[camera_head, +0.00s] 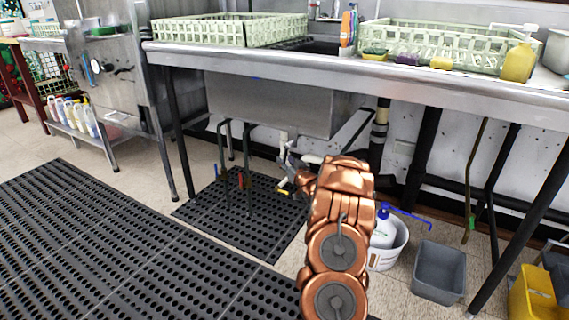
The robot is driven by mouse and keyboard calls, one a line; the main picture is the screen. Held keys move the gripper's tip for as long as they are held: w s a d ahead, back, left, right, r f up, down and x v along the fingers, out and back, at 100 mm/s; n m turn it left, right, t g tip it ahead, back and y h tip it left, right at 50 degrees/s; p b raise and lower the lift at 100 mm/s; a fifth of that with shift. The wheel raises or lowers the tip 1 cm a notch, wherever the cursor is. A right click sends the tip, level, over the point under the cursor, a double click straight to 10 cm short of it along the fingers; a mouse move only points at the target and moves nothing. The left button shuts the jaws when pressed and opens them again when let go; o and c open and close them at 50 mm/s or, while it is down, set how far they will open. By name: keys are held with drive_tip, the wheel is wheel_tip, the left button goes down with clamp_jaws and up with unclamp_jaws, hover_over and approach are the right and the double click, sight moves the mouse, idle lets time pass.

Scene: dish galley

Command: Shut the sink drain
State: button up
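The steel sink basin (280,100) hangs under the counter in the middle of the view. Its drain opening is not visible. Below it, a pale vertical pipe (284,136) comes down, partly hidden by my gripper. My copper-coloured arm reaches up from the bottom, and my gripper (289,166) is under the basin near this pipe. A small yellow handle-like piece (282,192) shows just below the gripper; I cannot tell whether they touch. Thin dark pipes to the left carry a red piece (241,181) and a blue piece (216,168) near the floor. The finger opening is too small to judge.
The steel counter (450,82) overhangs the area, with green dish racks (230,30) on top. Dark table legs (178,140) stand left and right. A white bucket (388,250) and grey bin (439,272) stand right of my arm. Black perforated mats (100,245) cover the floor at left.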

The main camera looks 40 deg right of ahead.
drive_tip(key=shift+w+d, duration=0.15)
drive_tip(key=shift+w, duration=0.45)
clamp_jaws()
idle(0.4)
